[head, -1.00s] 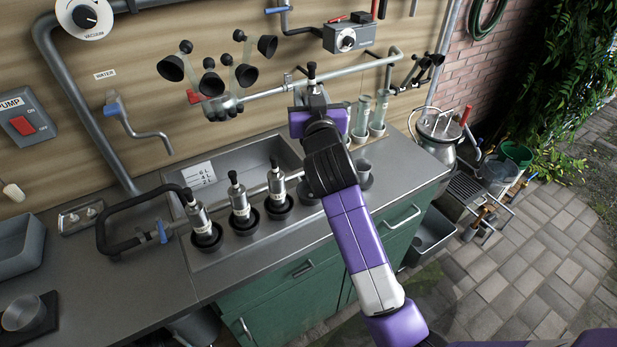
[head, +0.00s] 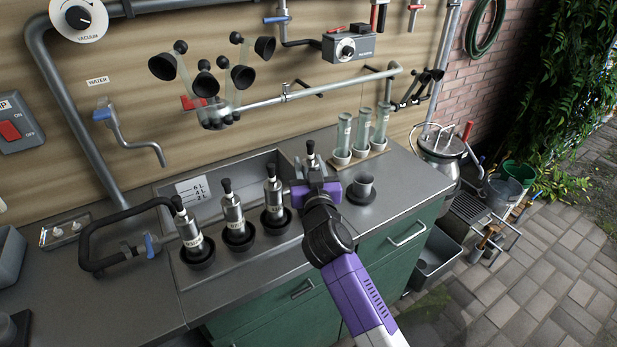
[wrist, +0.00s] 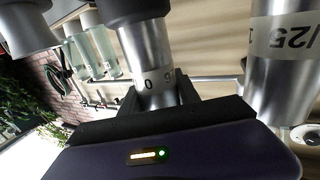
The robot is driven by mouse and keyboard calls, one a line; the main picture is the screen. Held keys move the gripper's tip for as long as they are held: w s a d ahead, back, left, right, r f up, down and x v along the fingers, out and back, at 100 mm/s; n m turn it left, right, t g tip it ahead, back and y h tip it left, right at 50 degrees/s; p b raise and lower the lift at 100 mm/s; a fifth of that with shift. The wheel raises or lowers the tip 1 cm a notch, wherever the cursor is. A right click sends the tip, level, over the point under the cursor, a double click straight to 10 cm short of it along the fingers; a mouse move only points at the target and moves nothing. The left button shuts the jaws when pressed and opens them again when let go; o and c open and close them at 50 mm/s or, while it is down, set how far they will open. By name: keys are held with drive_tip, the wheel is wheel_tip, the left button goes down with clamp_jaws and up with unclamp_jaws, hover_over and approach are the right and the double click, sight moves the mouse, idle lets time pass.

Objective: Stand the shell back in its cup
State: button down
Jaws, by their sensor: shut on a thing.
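My gripper (head: 314,184) is shut on a metal shell with a black top (head: 310,152). It is at the right end of the row of shells. In the wrist view the held shell (wrist: 152,70) is between the fingers, with digits on its side. A wider black part (wrist: 130,8) meets its end at the picture's top. The shell's lower end and the cup under it are hidden behind my gripper in the head view, so I cannot tell whether it is seated. Three other shells (head: 188,228) (head: 233,212) (head: 273,190) stand upright in black cups on the counter.
The nearest shell (wrist: 285,65) is close beside the held one. A sink (head: 240,172) lies behind the row.

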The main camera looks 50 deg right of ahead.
drive_tip(key=shift+f, duration=1.05)
drive_tip(key=shift+f, duration=0.1)
drive_tip(key=c, duration=0.9)
unclamp_jaws()
drive_tip(key=s+a+n+y, duration=0.2)
drive_tip(key=s+a+y, duration=0.1)
drive_tip(key=s+a, duration=0.6)
drive_tip(key=s+a+f+n+y, duration=0.1)
drive_tip(key=s+a+n+y, duration=0.2)
drive_tip(key=s+a, duration=0.6)
drive_tip(key=s+a+f+n+y, duration=0.1)
drive_tip(key=s+a+y, duration=0.4)
drive_tip(key=s, duration=1.7)
drive_tip(key=shift+a+f+n+t, duration=0.15)
drive_tip(key=shift+a+n, duration=0.25)
drive_tip(key=shift+a, duration=0.65)
drive_tip(key=shift+a+f+n+t, duration=0.1)
drive_tip(key=shift+a+n+t, duration=0.25)
drive_tip(key=shift+a, duration=0.7)
